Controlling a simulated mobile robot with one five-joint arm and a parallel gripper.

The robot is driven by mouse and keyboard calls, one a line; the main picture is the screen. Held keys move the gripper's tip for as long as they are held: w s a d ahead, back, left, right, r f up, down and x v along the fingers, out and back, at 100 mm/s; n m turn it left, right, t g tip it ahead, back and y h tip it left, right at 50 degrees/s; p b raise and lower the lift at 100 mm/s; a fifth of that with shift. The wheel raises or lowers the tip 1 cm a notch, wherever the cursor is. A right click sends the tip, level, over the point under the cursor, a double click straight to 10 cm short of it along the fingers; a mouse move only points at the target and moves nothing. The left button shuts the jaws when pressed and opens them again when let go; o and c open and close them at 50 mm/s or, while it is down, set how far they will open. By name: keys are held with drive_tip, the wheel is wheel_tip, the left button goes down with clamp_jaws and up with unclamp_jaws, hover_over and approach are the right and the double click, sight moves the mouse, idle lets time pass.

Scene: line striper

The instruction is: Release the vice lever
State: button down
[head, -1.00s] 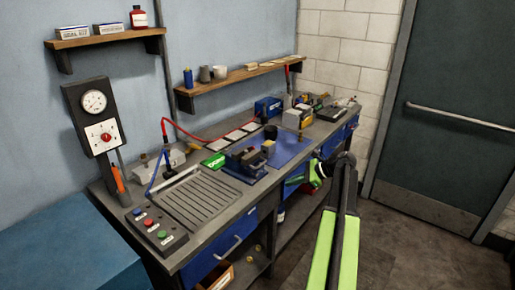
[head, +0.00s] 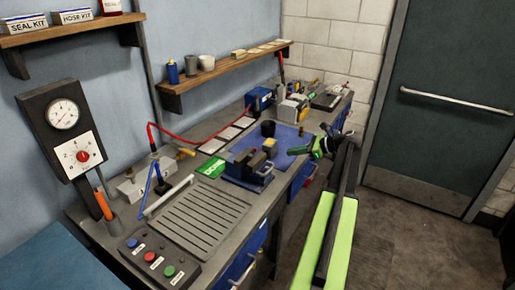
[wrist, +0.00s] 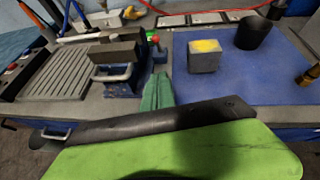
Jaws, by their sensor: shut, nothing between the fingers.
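My green gripper (head: 316,150) is shut and empty, right of the vice in the head view. In the wrist view its fingers (wrist: 157,82) point toward the post, with no clear contact. My arm hides part of the bench front.
The blue mat (wrist: 225,90) holds a grey block with a yellow top (wrist: 205,54) and a black cup (wrist: 254,32). A slatted tray (head: 198,218) and a button box (head: 155,258) lie left of the vice. A red hose (head: 195,143) runs behind.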

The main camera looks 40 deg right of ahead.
drive_tip(key=shift+w, duration=0.1)
drive_tip(key=b+x, duration=0.5)
drive_tip(key=x, duration=0.4)
drive_tip(key=shift+w+a+f, duration=0.1)
drive_tip(key=shift+w+f, duration=0.15)
drive_tip(key=shift+f, duration=0.1)
drive_tip(key=shift+w+a+r+p, duration=0.25)
drive_tip(key=shift+w+a+p, duration=0.05)
drive_tip(key=shift+w, duration=0.3)
drive_tip(key=shift+w+a+r+p, duration=0.25)
drive_tip(key=shift+w+p, duration=0.05)
drive_tip(key=shift+w, duration=0.35)
drive_tip(key=shift+w+a+r+p, duration=0.3)
drive_tip(key=shift+w, duration=0.3)
